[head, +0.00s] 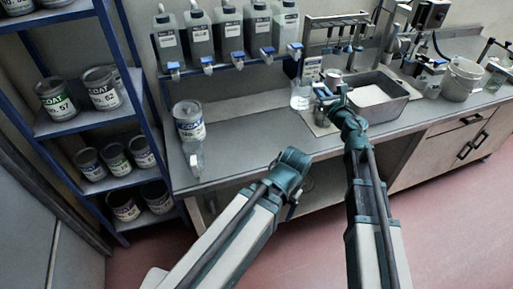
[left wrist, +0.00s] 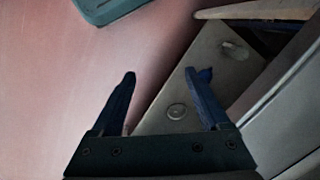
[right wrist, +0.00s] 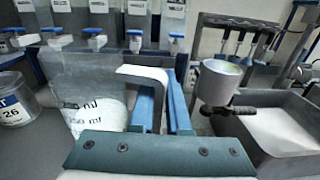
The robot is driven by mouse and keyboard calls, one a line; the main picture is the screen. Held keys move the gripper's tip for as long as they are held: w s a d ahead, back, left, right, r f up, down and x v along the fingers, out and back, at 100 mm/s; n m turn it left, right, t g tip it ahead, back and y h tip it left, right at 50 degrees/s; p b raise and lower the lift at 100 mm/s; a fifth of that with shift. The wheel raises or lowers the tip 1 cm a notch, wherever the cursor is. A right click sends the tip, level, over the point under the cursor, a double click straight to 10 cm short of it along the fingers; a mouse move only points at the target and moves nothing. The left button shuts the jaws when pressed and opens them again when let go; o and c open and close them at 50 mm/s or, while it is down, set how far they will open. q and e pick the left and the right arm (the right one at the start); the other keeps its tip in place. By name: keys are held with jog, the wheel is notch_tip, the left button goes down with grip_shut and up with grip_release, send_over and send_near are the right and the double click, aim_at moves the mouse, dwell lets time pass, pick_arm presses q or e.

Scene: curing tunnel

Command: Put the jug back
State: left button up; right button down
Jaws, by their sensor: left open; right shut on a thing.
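The clear jug (right wrist: 90,85) with "250 ml" markings stands close in front of my right wrist camera, with whitish stuff low in it. Its handle (right wrist: 145,75) runs between the fingers of my right gripper (right wrist: 160,108), which is shut on it. In the head view the jug (head: 300,97) is at the middle of the bench, left of the grey tub, and my right gripper (head: 323,95) is at its right side. I cannot tell whether its base touches the bench. My left gripper (left wrist: 165,95) is open and empty, low in front of the bench, over the floor.
A paint can (head: 189,122) stands on the bench's left part, with a clear item (head: 193,157) in front. Dispenser bottles with blue taps (head: 230,40) line the back. The grey tub (head: 380,98) and a white bucket (head: 461,80) stand right. Bench between can and jug is clear.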

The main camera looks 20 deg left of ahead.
pick_arm(q)
jog(key=shift+o, duration=0.9)
notch_tip(320, 180, down, 12)
jog(key=b, duration=1.1)
jog(key=shift+r, duration=0.15)
jog(key=shift+f, duration=0.2)
pick_arm(e)
jog(key=s+a+f+n+g+y, duration=0.2)
jog(key=s+f+y, duration=0.1)
jog(key=s+f, duration=0.9)
jog(key=s, duration=0.3)
jog(key=shift+s+a+n+g, duration=0.15)
jog(key=shift+s+n+g, duration=0.15)
jog(key=shift+s+n, duration=0.1)
jog(key=shift+w, duration=0.1)
